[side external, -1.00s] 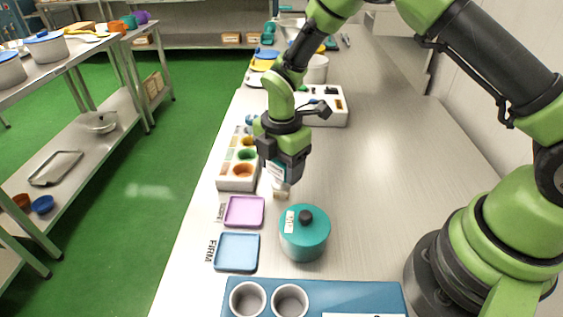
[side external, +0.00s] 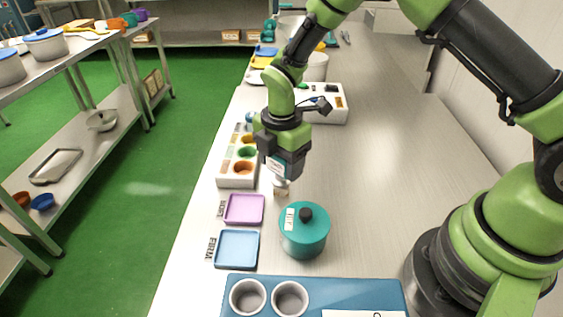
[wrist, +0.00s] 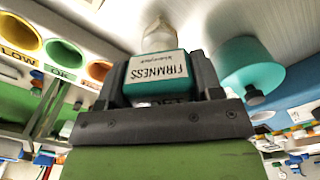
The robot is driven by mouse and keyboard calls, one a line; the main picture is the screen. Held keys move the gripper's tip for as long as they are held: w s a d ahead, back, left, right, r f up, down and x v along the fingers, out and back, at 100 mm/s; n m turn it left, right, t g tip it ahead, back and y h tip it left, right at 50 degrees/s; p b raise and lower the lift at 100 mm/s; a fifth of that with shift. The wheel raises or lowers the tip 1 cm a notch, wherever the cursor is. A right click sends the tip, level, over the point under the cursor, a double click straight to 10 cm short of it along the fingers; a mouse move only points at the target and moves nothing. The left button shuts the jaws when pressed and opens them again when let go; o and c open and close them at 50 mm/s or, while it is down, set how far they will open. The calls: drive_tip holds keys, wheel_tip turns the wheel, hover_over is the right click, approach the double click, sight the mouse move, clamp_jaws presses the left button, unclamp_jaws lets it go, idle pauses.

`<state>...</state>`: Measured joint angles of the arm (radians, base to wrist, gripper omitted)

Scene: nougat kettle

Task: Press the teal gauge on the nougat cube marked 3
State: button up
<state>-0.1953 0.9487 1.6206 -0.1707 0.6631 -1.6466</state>
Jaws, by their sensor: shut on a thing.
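My gripper (side external: 283,170) is shut on the teal gauge (wrist: 155,76), whose label reads FIRMNESS in the wrist view. In the side view my gripper mostly hides the gauge. Its pale lower end (side external: 281,183) points down at a small beige nougat cube (side external: 281,192) on the steel table. The pale end is at or just above the cube; I cannot tell whether they touch. A pale shape (wrist: 159,38) beyond the gauge shows in the wrist view. No number is readable on the cube.
A teal lidded pot (side external: 304,238) stands close by, nearer the camera. A purple tray (side external: 244,209) and a blue tray (side external: 237,250) labelled FIRM lie along the left table edge. A white rack with coloured cups (side external: 237,182) is left of my gripper. The table's right side is clear.

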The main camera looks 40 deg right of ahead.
drive_tip(key=shift+r, duration=2.75)
drive_tip(key=shift+d, duration=0.1)
